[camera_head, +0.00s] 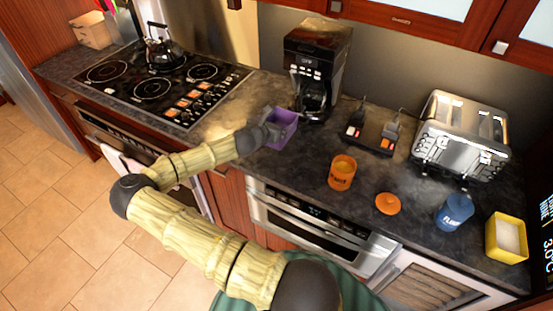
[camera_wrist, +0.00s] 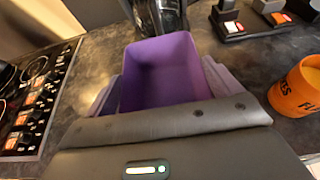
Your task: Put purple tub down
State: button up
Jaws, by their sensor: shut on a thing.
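The purple tub (camera_head: 281,124) is at the end of my arm, over the counter between the stovetop and the coffee maker. In the wrist view the purple tub (camera_wrist: 165,68) is open at the top and looks empty. My gripper (camera_head: 262,137) is shut on it, with a finger on each side of the tub in the wrist view (camera_wrist: 163,92). The tub looks roughly upright and close to the dark counter (camera_head: 240,112). I cannot tell whether its base touches the counter, since the gripper hides its lower part.
The coffee maker (camera_head: 314,68) stands just behind the tub. The stovetop (camera_head: 160,85) with a kettle (camera_head: 163,50) is to the left. An orange canister (camera_head: 342,172), orange lid (camera_head: 389,203), blue jar (camera_head: 453,213), yellow tub (camera_head: 507,222) and toaster (camera_head: 461,135) are to the right.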

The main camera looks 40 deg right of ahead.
jog(key=shift+f, duration=0.15)
jog(key=shift+f+p, duration=1)
jog(key=shift+f, duration=1.95)
jog(key=shift+s+f+p, duration=0.1)
jog(key=shift+f+p, duration=0.6)
jog(key=shift+f, duration=1.35)
jog(key=o, duration=0.7)
